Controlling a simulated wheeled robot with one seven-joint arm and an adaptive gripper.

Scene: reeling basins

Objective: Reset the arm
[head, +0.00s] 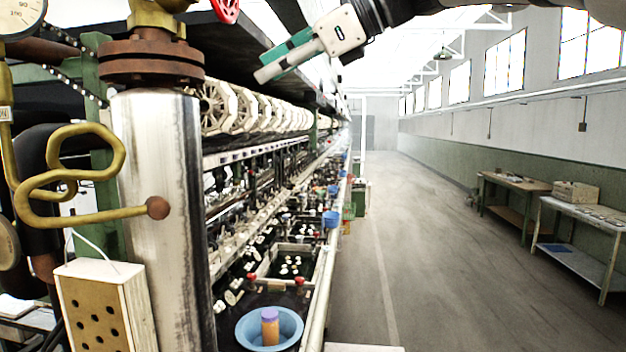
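My gripper (265,68) is raised at the top of the head view, left of centre. It is a pale body with a pale finger and a teal part beside it, pointing down and to the left. My arm reaches in from the top right. The two finger parts look close together from this angle, and I cannot tell whether they are open or shut. I see nothing clearly held between them. The gripper shows against the dark overhang of the reeling machine and the bright roof.
A steel pipe (160,215) with a rusty flange and brass valve stands close at left. A long reeling machine runs into the distance. A blue basin (269,329) holds an orange cylinder with a purple top (270,325). Worktables (580,212) stand at right; the aisle floor is clear.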

